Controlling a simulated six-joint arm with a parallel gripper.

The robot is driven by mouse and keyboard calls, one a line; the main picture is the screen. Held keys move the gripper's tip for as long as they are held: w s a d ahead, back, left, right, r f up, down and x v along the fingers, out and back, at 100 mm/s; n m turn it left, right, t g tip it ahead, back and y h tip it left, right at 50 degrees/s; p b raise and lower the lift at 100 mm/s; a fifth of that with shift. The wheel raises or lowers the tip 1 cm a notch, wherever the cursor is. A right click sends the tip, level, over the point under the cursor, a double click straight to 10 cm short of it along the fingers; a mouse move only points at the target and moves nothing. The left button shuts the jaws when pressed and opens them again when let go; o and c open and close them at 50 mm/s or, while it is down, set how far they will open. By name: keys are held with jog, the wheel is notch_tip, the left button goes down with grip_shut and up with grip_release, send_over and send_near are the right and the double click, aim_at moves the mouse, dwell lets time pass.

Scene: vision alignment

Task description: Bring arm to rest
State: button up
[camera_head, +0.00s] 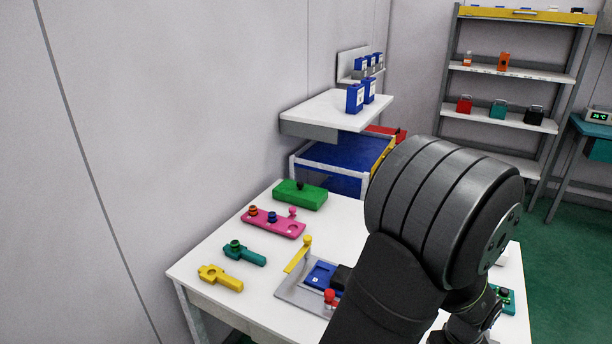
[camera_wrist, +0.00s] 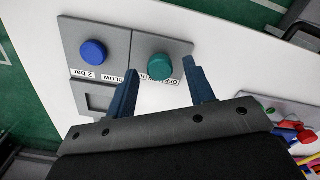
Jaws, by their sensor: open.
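My gripper is open in the wrist view (camera_wrist: 160,88), its two blue fingers apart with nothing held between them. Beyond the fingertips is a grey panel (camera_wrist: 125,28) with a blue knob (camera_wrist: 93,52) and a green knob (camera_wrist: 159,67). The green knob appears between the fingers; I cannot tell whether they touch it. Labels under the knobs include "2 bar", "BLOW" and "OFF". In the head view, my dark arm covers the right part of the white table (camera_head: 215,260) and hides most of the gripper.
On the table are a green block (camera_head: 300,194), a pink plate with knobs (camera_head: 273,222), a teal tool (camera_head: 244,253), a yellow tool (camera_head: 220,278) and a grey fixture (camera_head: 293,292) with a yellow lever. A white shelf (camera_head: 325,110) and a blue bin (camera_head: 345,153) stand behind. The wall is left.

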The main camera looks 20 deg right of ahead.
jog(key=shift+f, duration=0.4)
notch_tip(320, 180, up, 17)
notch_tip(320, 180, down, 16)
jog(key=shift+f, duration=0.55)
jog(key=m, duration=0.7)
jog(key=shift+r, duration=0.1)
notch_tip(320, 180, up, 12)
dwell(0.5)
